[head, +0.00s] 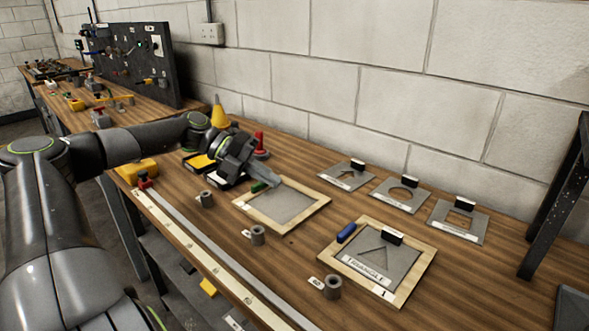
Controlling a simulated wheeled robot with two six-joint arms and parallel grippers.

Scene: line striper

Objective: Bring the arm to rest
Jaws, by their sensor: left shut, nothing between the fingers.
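My left arm comes in from the left and reaches over the wooden bench (330,287). My left gripper (268,181) is shut and empty, above the far left corner of a wood-framed grey board (285,206). A small green piece shows at its fingers; I cannot tell whether it touches them. A second framed board (385,292) carries a grey stencil plate marked "TRIANGLE" with a black grip and a blue marker (346,233) on its frame. My right gripper is not in view.
Several stencil plates, one of them with a square cut-out (458,221), lie along the wall. Grey cylinders (333,287) stand near the front rail. A yellow cone (219,112) and a red-topped piece (260,143) stand behind the gripper. A dark post (556,195) rises at right.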

